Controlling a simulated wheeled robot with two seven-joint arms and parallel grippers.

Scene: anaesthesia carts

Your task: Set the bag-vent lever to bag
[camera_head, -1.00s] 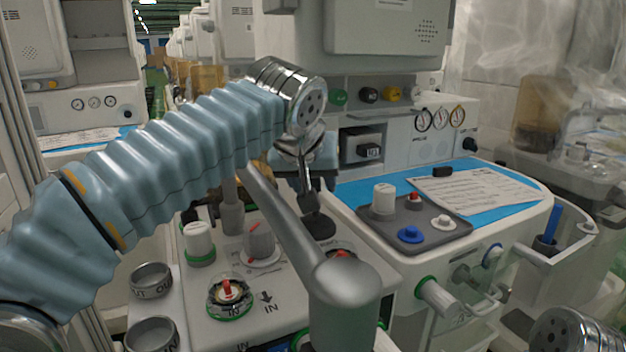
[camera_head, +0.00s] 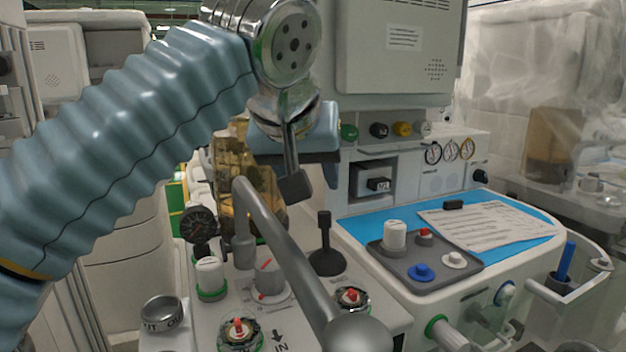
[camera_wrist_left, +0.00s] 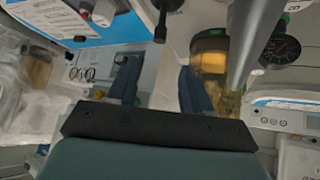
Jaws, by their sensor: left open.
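The bag-vent lever (camera_head: 325,243) is a black upright stick with a square tip on a round black base, on the white cart top. It seems to be the black stick near the top edge of the left wrist view (camera_wrist_left: 160,27). My left gripper (camera_head: 295,186) hangs from a shiny wrist joint, up and to the left of the lever in the head view, with a visible gap between them. In the left wrist view its two blue fingers (camera_wrist_left: 160,88) are spread with nothing held between them. The lever's labels are not readable. My right gripper is not in view.
A thick grey tube (camera_head: 275,235) arches in front of the lever's left side. Around it stand a white knob (camera_head: 209,275), a dark gauge (camera_head: 198,224) and an amber canister (camera_head: 262,200). A grey panel with knobs (camera_head: 437,273) lies to the right.

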